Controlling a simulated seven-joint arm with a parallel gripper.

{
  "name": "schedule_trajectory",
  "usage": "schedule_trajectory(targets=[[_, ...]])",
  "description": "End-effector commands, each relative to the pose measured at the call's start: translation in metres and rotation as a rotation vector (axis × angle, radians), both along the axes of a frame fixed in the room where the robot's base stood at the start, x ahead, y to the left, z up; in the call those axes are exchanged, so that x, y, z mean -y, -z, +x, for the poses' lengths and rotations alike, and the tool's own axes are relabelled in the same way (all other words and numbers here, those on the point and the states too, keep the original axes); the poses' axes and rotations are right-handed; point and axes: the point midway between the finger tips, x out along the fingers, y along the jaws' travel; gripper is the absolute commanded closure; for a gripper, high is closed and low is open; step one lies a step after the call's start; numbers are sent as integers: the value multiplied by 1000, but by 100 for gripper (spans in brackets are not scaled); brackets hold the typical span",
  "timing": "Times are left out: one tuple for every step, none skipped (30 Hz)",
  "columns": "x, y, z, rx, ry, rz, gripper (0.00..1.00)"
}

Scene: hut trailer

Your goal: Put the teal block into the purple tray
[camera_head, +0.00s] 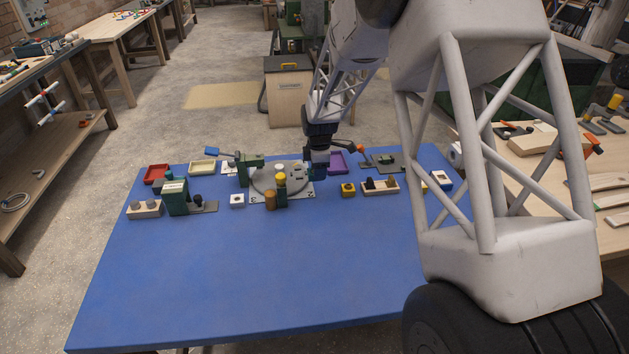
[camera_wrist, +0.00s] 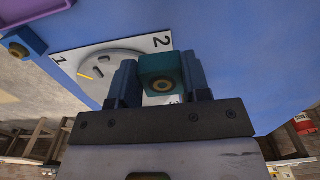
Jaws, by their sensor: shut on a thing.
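My gripper (camera_head: 319,170) is over the back part of the blue table. In the wrist view, my gripper (camera_wrist: 160,76) is shut on the teal block (camera_wrist: 161,66), which has a round brass-coloured ring on its face. The block sits between the two blue fingers, above a white plate with a grey disc. In the head view the gripper mostly hides the block.
The front table is clear.

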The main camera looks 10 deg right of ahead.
Motion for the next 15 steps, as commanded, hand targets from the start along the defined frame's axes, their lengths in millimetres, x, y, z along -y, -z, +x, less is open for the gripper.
schedule_trajectory(targets=[[7, 0, 13, 1, 2, 0, 83], [11, -1, 21, 1, 3, 0, 83], [17, -1, 31, 0, 3, 0, 83], [21, -2, 39, 1, 3, 0, 83], [25, -3, 47, 1, 2, 0, 83], [31, -4, 57, 1, 2, 0, 83], [35, -4, 64, 1, 3, 0, 83], [40, -5, 72, 1, 3, 0, 83], [47, -5, 82, 1, 3, 0, 83], [52, -6, 89, 2, 2, 0, 83], [56, -7, 96, 1, 2, 0, 83], [62, -7, 105, 1, 2, 0, 83], [67, -8, 111, 1, 3, 0, 83], [71, -8, 117, 2, 3, 0, 83], [77, -8, 124, 1, 2, 0, 83]])
